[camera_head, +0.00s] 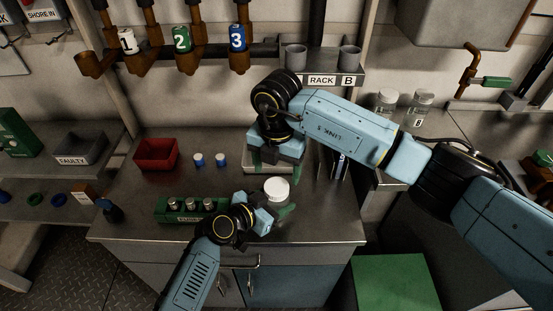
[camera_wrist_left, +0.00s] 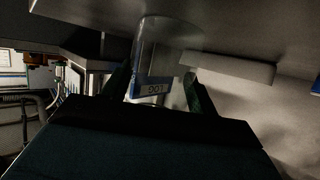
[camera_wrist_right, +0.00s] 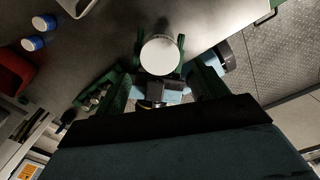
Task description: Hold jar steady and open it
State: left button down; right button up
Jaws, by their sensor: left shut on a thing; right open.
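The jar has a round white lid (camera_head: 277,187) and stands on the steel counter. My left gripper (camera_head: 274,205) is shut on the jar's body from the front, a green finger on each side. My right gripper (camera_head: 272,170) points down, open and empty, behind and above the jar. In the right wrist view the white lid (camera_wrist_right: 160,55) lies ahead of my right gripper's fingers (camera_wrist_right: 163,85), apart from them. The lid sits on the jar; the jar's lower part is hidden in the head view.
A green holder (camera_head: 178,215) with several metal-topped items stands left of my left gripper. A pale tray (camera_head: 255,168) lies partly under my right gripper.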

aim_at(276, 186)
jog(key=shift+f, duration=2.55)
jog(key=c, duration=1)
jog(key=shift+n, duration=1.8)
jog(key=o, duration=1.1)
jog(key=shift+c, duration=0.2)
